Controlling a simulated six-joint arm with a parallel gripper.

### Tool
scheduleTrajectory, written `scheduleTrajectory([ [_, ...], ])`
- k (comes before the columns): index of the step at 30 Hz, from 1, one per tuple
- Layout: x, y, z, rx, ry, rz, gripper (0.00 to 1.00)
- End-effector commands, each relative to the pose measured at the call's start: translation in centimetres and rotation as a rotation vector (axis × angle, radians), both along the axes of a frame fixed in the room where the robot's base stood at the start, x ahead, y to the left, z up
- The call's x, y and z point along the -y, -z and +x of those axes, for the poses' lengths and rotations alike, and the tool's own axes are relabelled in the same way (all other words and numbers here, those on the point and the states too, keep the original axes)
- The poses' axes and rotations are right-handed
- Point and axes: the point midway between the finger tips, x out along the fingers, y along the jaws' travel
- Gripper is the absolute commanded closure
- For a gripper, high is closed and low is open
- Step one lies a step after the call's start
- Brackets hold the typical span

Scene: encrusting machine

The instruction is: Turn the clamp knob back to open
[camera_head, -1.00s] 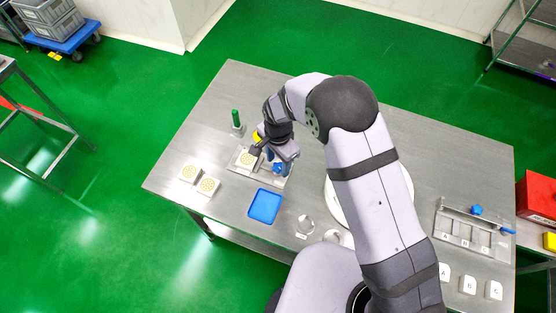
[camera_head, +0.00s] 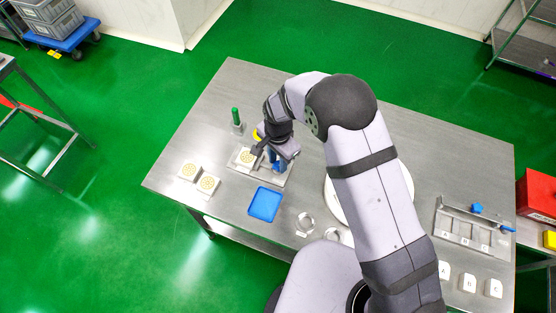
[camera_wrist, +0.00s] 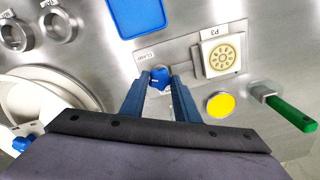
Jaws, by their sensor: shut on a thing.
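The blue clamp knob (camera_wrist: 160,78) sits on a metal plate beside a label reading CLAMP in the wrist view. My gripper (camera_wrist: 160,84) is over it, with its two blue fingers shut on the knob, one on each side. In the head view my gripper (camera_head: 275,165) reaches down at the right part of the fixture plate (camera_head: 265,179), and the knob is mostly hidden by the fingers. A white block with a round dotted pattern, labelled P3 (camera_wrist: 221,55), sits on the plate next to the knob.
A yellow button (camera_wrist: 220,104) and a green-handled tool (camera_wrist: 290,112) stand close to the fingers. A blue tray (camera_head: 265,204) lies in front of the fixture, with two patterned blocks (camera_head: 207,184) to its left. Metal rings (camera_head: 305,223) and a white round dish (camera_head: 335,205) lie to the right.

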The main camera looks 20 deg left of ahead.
Motion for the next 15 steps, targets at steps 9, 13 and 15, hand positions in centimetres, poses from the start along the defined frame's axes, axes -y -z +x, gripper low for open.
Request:
scheduleTrajectory([
  [9,-0.02,0.18,0.03,0.0,-0.211,0.001,0.94],
  [13,0.0,0.19,0.01,0.0,-0.331,0.0,0.94],
  [15,0.0,0.2,0.01,0.0,-0.398,0.0,0.94],
])
